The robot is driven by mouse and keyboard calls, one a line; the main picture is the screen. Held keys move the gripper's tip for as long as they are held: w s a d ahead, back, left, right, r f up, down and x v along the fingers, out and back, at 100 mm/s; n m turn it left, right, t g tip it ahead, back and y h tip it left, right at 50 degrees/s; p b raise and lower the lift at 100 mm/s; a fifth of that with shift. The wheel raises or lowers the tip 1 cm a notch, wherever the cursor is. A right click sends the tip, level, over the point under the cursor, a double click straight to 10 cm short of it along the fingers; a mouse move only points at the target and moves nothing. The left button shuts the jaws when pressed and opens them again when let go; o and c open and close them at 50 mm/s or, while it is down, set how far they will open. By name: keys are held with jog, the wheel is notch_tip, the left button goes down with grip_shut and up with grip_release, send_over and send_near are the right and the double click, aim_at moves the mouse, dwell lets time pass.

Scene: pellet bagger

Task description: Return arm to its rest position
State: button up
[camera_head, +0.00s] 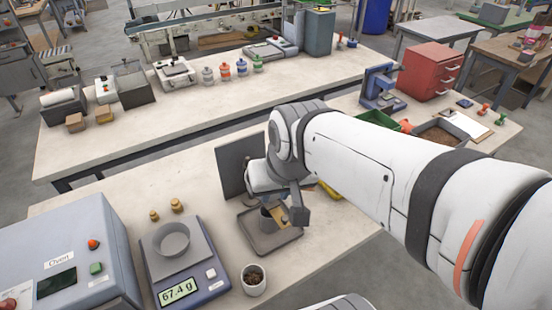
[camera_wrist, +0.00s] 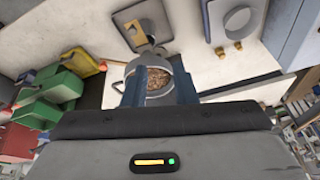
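My gripper (camera_head: 288,212) hangs over the bench beside an upright dark panel (camera_head: 232,168) and above a grey tray-like base (camera_head: 270,245). In the wrist view my gripper (camera_wrist: 160,92) has its two blue fingers apart. A round grey container of brown pellets (camera_wrist: 157,80) shows between and beyond them, off-centre toward the left finger, which hides part of its rim. I see no clear grip on it. The grey base also shows in the wrist view (camera_wrist: 120,18), with a brass-coloured piece on it. My arm reaches in from the right of the head view.
A scale (camera_head: 160,265) reading 67.4 g carries an empty-looking dish. A cup of pellets (camera_head: 253,281) stands to its right. An oven (camera_head: 65,250) is at left. A pellet bin (camera_head: 420,130), red drawers (camera_head: 427,70) and a blue device (camera_head: 380,90) stand behind my arm.

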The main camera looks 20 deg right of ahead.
jog(key=shift+h, duration=0.4)
jog(key=s+d, duration=0.1)
jog(key=s+d+r, duration=0.1)
jog(key=shift+s+d+r, duration=0.1)
jog(key=shift+s+d, duration=0.2)
jog(key=shift+d, duration=0.1)
